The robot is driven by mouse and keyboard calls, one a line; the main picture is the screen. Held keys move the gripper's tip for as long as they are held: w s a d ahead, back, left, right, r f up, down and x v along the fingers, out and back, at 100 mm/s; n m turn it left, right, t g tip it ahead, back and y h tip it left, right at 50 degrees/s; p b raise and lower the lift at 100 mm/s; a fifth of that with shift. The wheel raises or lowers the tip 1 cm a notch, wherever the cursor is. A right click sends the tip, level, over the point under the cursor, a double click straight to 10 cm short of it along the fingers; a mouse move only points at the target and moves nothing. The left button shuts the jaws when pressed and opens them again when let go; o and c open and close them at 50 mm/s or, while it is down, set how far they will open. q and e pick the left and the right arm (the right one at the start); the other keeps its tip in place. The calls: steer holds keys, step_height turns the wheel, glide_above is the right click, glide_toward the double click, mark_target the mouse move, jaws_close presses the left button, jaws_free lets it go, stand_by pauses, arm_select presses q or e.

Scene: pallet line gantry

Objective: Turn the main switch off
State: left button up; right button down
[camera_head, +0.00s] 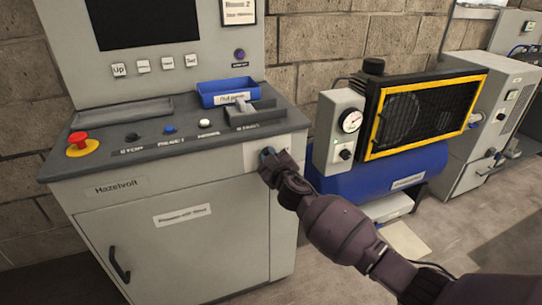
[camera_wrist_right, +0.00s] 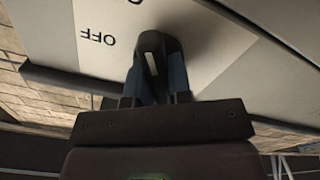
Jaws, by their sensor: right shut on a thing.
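The main switch is a dark knob with a white mark (camera_wrist_right: 152,48), set on a light plate on the console's front face. In the right wrist view the plate (camera_wrist_right: 205,55) carries an upside-down OFF label, and part of another label shows at the top edge. The knob's white mark points roughly up in that view, not at OFF. My right gripper (camera_wrist_right: 152,75) is shut on the knob. In the head view my right gripper (camera_head: 267,156) is at the console's right front corner and hides most of the switch. My left gripper is not in view.
The grey console (camera_head: 180,235) has a red emergency button (camera_head: 77,138), small buttons and a blue tray (camera_head: 226,92) on top. A blue compressor (camera_head: 380,172) with a yellow-framed grille stands to the right. The floor between compressor and console is narrow.

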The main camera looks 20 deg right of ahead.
steer(key=n, duration=0.5)
steer(key=shift+a+n+p, duration=0.1)
steer(key=shift+n+p, duration=0.2)
steer(key=shift+p, duration=0.1)
steer(key=n, duration=0.3)
steer(key=shift+f, duration=0.2)
steer(key=shift+f+n+p, duration=0.1)
steer(key=shift+n+p, duration=0.25)
steer(key=shift+n, duration=0.95)
steer(key=c, duration=1)
jaws_free()
steer(key=shift+c, duration=0.2)
steer(key=shift+s, duration=0.1)
